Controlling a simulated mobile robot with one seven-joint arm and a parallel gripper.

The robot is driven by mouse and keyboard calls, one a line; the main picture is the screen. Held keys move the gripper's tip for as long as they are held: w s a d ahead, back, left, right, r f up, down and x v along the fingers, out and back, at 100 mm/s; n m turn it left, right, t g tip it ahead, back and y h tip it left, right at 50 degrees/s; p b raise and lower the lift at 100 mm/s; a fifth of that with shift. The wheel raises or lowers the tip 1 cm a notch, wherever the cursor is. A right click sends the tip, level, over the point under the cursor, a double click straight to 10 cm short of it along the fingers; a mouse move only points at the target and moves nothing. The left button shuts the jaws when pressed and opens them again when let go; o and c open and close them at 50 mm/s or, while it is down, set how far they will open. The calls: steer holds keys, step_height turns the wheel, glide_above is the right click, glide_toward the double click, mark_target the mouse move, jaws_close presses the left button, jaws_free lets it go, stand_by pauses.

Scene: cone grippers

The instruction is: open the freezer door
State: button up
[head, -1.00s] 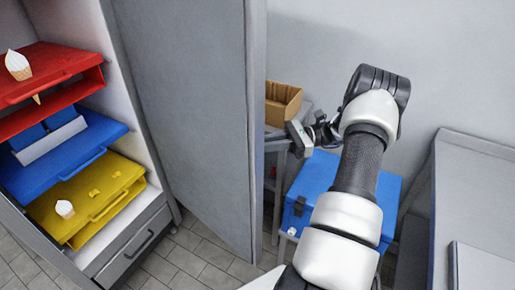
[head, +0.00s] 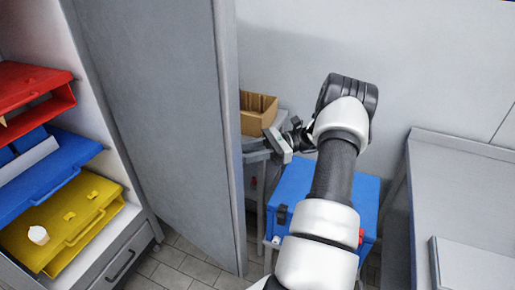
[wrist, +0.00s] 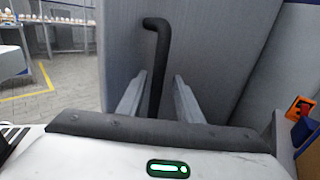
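The grey freezer door (head: 165,130) stands wide open in the head view, with the cabinet's inside showing at left. In the wrist view the door (wrist: 110,60) has a dark bent handle (wrist: 155,70). My gripper (wrist: 158,98) is open, with one finger on each side of the handle's lower part and gaps between the fingers and the bar. Whether the bar is fully between the fingertips or a little beyond them I cannot tell. In the head view my gripper (head: 277,146) is beside the door's outer side, and the handle is hidden there.
Red (head: 35,100), blue (head: 50,175) and yellow (head: 75,222) trays sit inside the cabinet, with an ice cream cone (head: 38,235) on the yellow one. A cardboard box (head: 257,112) and a blue cooler box (head: 292,185) stand behind my arm. A grey counter (head: 465,180) is at right.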

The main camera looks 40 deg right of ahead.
steer(key=b+v, duration=0.1)
steer(key=v, duration=1.5)
steer(key=shift+s+d+b, duration=0.15)
steer(key=shift+d+b, duration=0.1)
steer(key=shift+b, duration=0.15)
